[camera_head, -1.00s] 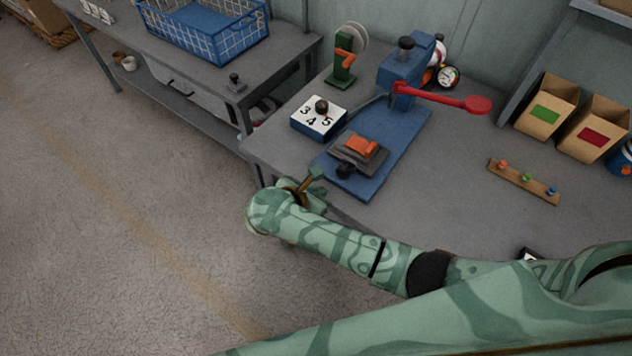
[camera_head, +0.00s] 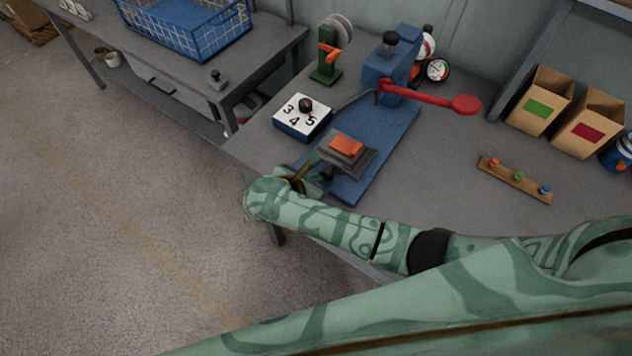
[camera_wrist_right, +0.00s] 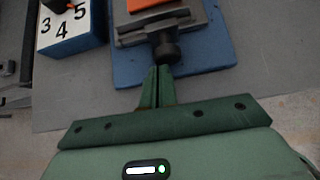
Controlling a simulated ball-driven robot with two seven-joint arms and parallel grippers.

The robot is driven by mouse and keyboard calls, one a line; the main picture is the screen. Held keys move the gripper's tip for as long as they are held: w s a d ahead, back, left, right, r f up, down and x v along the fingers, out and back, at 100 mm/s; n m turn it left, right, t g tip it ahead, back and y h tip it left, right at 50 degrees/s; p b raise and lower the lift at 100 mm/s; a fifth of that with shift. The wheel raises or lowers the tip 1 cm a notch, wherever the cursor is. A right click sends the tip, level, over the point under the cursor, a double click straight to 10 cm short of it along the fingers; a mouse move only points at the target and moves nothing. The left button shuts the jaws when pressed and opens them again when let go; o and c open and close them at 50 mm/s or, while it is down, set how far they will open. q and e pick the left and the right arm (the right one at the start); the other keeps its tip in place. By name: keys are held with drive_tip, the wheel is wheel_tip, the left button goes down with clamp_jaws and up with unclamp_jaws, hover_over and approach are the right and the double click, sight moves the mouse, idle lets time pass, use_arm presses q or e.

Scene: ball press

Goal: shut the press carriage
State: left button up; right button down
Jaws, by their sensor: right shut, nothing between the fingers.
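The press carriage (camera_head: 364,162) is a dark grey plate bearing an orange block (camera_head: 346,146). It sits on the front part of the press's blue base (camera_head: 385,148), apart from the blue press head (camera_head: 390,68). In the right wrist view the carriage (camera_wrist_right: 188,16) has a dark round knob (camera_wrist_right: 166,48) on its near side. My right gripper (camera_head: 320,176) is at the carriage's front. Its shut, empty fingers (camera_wrist_right: 157,72) point at the knob, very close to it; I cannot tell whether they touch. My left gripper is not in view.
A red lever (camera_head: 430,96) extends right from the press head. A numbered box (camera_head: 302,117) stands left of the base, and a green stand (camera_head: 326,66) behind it. A peg strip (camera_head: 514,180) and open cartons (camera_head: 541,100) are at the right. Bench lies clear between base and strip.

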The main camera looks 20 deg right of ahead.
sight(350, 140)
drive_tip(key=w+d+b, duration=0.1)
drive_tip(key=w+d+f+b, duration=0.1)
drive_tip(key=d+b, duration=0.1)
drive_tip(key=shift+w+d, duration=0.2)
drive_tip(key=shift+d, duration=0.1)
drive_tip(key=w+d+b, duration=0.1)
drive_tip(key=w+d, duration=0.1)
drive_tip(key=w+d+b, duration=0.1)
drive_tip(key=d, duration=0.2)
drive_tip(key=w+d+b, duration=0.1)
drive_tip(key=w+d, duration=0.1)
drive_tip(key=d, duration=0.1)
drive_tip(key=shift+w+d+r, duration=0.1)
drive_tip(key=shift+w+r, duration=0.1)
drive_tip(key=shift+w, duration=0.1)
drive_tip(key=shift+w+d+r, duration=0.1)
drive_tip(key=shift+r, duration=0.2)
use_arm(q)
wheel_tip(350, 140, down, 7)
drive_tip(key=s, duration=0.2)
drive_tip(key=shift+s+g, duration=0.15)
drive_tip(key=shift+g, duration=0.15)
